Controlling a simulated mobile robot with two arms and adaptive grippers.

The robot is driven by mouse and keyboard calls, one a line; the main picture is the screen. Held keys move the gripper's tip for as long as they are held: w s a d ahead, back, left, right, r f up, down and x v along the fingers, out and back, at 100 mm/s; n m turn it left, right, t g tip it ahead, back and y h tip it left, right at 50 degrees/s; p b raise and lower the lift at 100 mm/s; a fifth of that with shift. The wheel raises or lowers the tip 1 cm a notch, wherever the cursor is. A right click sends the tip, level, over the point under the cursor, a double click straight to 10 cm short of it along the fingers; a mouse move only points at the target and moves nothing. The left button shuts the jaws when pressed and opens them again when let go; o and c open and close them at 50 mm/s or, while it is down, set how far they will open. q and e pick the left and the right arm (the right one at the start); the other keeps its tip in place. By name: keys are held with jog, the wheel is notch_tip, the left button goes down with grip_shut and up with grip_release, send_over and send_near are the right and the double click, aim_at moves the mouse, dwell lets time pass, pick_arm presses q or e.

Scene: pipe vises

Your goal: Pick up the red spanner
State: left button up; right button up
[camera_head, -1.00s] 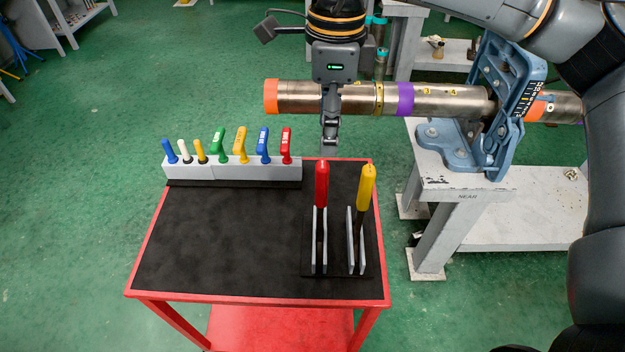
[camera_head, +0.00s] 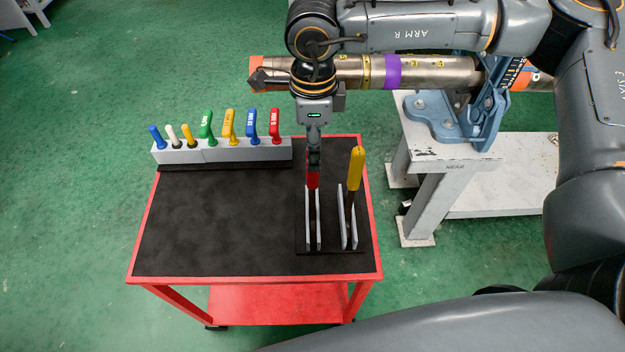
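The red spanner (camera_head: 312,181) stands upright in the left slot of a holder on the cart, its red handle up. My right gripper (camera_head: 314,166) points down over the handle and hides its upper part. Its fingers overlap the handle in the picture; I see them edge-on and cannot tell whether they are closed on it. My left gripper is not in view.
A yellow-handled tool (camera_head: 355,170) stands close to the right in the same holder (camera_head: 330,248). A rack (camera_head: 225,154) of coloured tools lines the cart's back left. The cart's black top (camera_head: 220,220) is otherwise clear. A pipe (camera_head: 425,72) in a blue vise (camera_head: 470,125) lies behind.

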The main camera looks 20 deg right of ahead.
notch_tip(320, 180, down, 3)
jog(key=shift+r+p, duration=0.15)
jog(key=shift+p, duration=0.15)
jog(key=shift+c, duration=0.8)
grip_shut()
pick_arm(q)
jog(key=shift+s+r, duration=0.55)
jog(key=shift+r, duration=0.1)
pick_arm(e)
jog(key=shift+w, duration=0.1)
